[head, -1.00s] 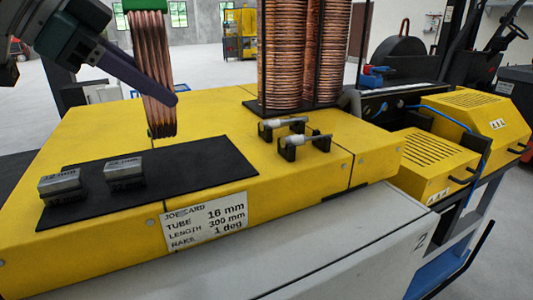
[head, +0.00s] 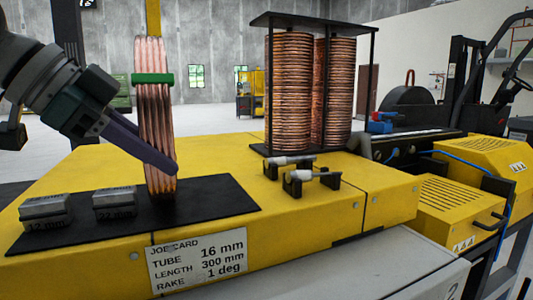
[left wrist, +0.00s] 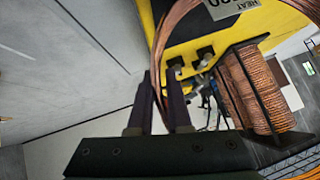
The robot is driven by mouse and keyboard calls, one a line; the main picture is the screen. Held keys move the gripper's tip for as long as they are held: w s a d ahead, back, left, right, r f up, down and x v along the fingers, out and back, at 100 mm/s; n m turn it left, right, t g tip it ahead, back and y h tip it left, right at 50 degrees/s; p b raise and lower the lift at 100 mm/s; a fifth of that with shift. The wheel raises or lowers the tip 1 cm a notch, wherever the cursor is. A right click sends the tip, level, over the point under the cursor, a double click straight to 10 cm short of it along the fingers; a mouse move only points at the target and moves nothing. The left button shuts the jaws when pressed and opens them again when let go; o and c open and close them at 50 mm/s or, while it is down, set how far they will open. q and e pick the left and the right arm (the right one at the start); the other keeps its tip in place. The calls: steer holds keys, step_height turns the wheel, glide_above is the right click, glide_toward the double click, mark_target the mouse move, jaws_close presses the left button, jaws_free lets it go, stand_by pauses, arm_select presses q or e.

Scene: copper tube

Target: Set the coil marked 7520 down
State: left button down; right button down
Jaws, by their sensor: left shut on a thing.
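The copper coil (head: 155,110) hangs upright in my left gripper (head: 168,165), with a green band around its upper part. Its lower end is over the black mat (head: 220,193); I cannot tell whether it touches. In the left wrist view, my left gripper (left wrist: 161,92) is shut on the coil (left wrist: 164,42), whose curve runs past the fingertips. A white tag (left wrist: 228,6) there reads "HEAT", with its number cut off, so I cannot read 7520. My right gripper is not in view.
Two steel blocks (head: 45,209) (head: 114,203) sit on the mat left of the coil. A rack of copper coils (head: 292,90) stands behind, with two small clamps (head: 310,180) in front. The yellow top (head: 220,155) between coil and rack is clear.

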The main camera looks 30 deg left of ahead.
arm_select(q)
steer(key=c, duration=0.8)
jaws_free()
steer(key=shift+f, duration=0.1)
steer(key=shift+c, duration=0.2)
